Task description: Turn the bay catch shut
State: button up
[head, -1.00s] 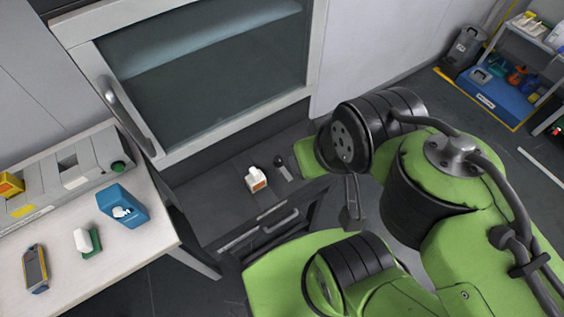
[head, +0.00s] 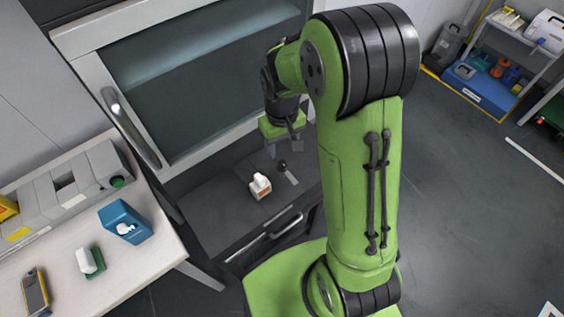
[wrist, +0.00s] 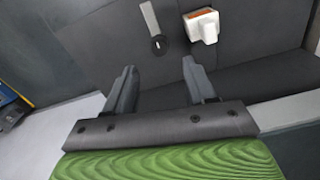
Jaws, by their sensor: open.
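The catch is a small dark round knob (head: 283,165) with a pale grey strip (head: 291,178) on the dark top of the low bay beneath the glazed cabinet. In the wrist view the knob (wrist: 158,44) lies ahead of the fingertips, with the strip (wrist: 150,18) running away from it. My gripper (head: 285,148) points down above and just behind the catch, apart from it. In the wrist view my gripper (wrist: 159,70) is open and empty, with the knob roughly in line with the gap between its fingers.
A white block with an orange label (head: 260,186) stands close beside the catch. The bay's front has a bar handle (head: 286,226). The glazed cabinet (head: 205,90) rises behind. A pale bench (head: 160,265) stands left, with a blue holder (head: 125,222).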

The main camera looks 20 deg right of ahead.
aim_at(282, 163)
notch_tip(282, 163, down, 8)
jog(key=shift+r+b, duration=0.25)
jog(key=shift+b, duration=0.5)
jog(key=shift+c, duration=0.2)
grip_shut()
